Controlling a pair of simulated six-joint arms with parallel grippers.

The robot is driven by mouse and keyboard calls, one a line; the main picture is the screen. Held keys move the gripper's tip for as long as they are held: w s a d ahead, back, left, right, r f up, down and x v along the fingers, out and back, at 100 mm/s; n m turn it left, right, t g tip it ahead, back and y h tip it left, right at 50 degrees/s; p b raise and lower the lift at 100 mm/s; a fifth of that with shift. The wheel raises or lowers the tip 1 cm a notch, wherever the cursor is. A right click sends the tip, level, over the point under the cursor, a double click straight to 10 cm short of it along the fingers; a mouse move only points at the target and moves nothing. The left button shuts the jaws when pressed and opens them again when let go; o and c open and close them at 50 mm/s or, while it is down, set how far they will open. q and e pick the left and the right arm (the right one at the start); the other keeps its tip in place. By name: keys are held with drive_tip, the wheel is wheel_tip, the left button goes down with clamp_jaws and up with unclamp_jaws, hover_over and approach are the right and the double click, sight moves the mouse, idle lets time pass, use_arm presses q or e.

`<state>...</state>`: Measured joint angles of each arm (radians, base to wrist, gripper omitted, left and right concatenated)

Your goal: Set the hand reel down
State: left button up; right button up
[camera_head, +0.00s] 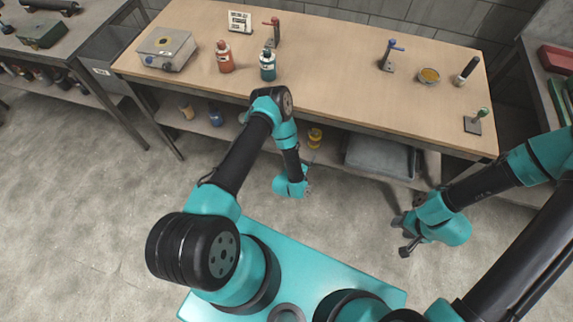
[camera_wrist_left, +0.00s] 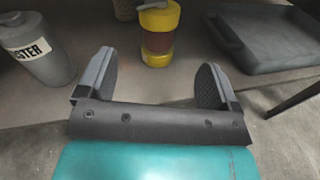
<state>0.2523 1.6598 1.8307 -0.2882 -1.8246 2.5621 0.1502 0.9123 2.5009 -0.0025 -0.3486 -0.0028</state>
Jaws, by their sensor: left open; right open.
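A yellow reel with a brown middle band and a grey crank-like part on top, seemingly the hand reel (camera_wrist_left: 158,36), stands upright on the lower shelf (camera_wrist_left: 185,83). It also shows in the head view (camera_head: 315,137), under the bench's front edge. My left gripper (camera_wrist_left: 154,78) is open and empty. Its two fingers point at the shelf, with the reel beyond and between them, apart from both. In the head view my left gripper (camera_head: 304,182) is in front of the shelf, its fingers mostly hidden. My right gripper (camera_head: 403,236) is open and empty over the floor at the right.
A grey bottle (camera_wrist_left: 36,50) stands left of the reel on the shelf; a grey tray (camera_head: 378,158) lies to its right. The wooden benchtop (camera_head: 330,65) above holds a red bottle (camera_head: 225,57), a teal bottle (camera_head: 267,65) and several tools. Its middle is clear.

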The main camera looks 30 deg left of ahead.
use_arm(q)
drive_tip(key=s+a+r+m+g+h, duration=0.1)
drive_tip(key=s+r+m+g, duration=0.7)
drive_tip(key=m, duration=0.8)
drive_tip(key=s+a+r+m+g+h, duration=0.1)
drive_tip(key=s+r+m+g, duration=0.7)
drive_tip(key=s+m, duration=0.4)
drive_tip(key=r+m, duration=0.1)
drive_tip(key=m, duration=0.3)
drive_tip(key=shift+s+a+r+h, duration=0.25)
drive_tip(key=shift+s+r+h, duration=0.05)
drive_tip(key=shift+r+h, duration=0.1)
